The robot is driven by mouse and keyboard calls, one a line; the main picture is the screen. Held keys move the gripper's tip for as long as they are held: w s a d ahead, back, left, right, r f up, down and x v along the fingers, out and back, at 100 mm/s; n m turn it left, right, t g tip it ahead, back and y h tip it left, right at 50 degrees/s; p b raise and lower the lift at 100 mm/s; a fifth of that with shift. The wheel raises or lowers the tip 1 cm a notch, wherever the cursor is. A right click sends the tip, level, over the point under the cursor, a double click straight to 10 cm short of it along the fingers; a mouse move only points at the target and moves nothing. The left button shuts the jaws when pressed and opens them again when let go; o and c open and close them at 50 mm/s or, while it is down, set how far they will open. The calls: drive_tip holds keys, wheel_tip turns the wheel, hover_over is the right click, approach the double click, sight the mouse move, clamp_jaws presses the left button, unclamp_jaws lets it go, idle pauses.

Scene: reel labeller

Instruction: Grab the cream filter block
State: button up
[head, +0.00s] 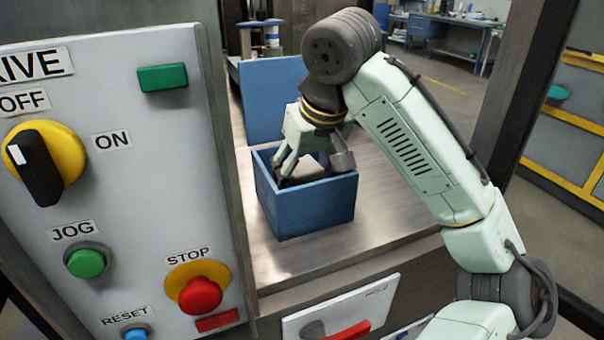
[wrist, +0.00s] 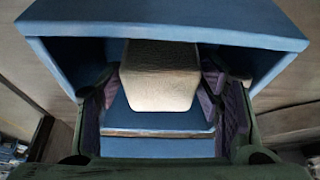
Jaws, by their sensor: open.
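The cream filter block (wrist: 160,78) shows in the wrist view, inside a blue open-topped bin (head: 312,210). It is pale, with a tapered front face. My gripper (head: 312,168) reaches down into the bin from above. It is open, with its dark-padded fingers (wrist: 162,95) on the left and right of the block. A firm touch on either side cannot be made out. The bin's wall (wrist: 165,22) also shows in the wrist view.
The bin stands on a bare metal worktop (head: 385,215). A blue upright panel (head: 272,95) is behind it. A control panel (head: 120,200) with a rotary switch and several buttons stands close on the left. A dark post (head: 515,100) rises at the right.

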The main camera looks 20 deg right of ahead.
drive_tip(key=shift+x, duration=0.8)
drive_tip(key=shift+c, duration=0.2)
drive_tip(key=c, duration=0.9)
drive_tip(key=shift+r, duration=0.15)
